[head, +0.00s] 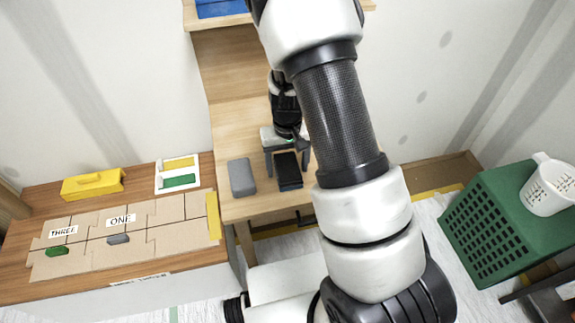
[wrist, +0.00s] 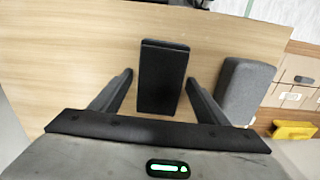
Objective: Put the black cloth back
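The black cloth (head: 289,177) looks like a dark folded block lying on the wooden table, near its front edge. In the wrist view the black cloth (wrist: 162,75) is upright in the picture, between and beyond my two fingers. My gripper (head: 281,160) is above the table at the cloth's far end, partly beside my arm. In the wrist view my gripper (wrist: 160,88) is open, with a visible gap between each finger and the cloth. It holds nothing.
A grey block (head: 242,177) lies just left of the cloth. A lower bench on the left carries a cardboard puzzle board (head: 180,212), a yellow box (head: 92,184) and a white tray (head: 160,188). A green crate (head: 485,235) with a white cup (head: 549,186) stands right.

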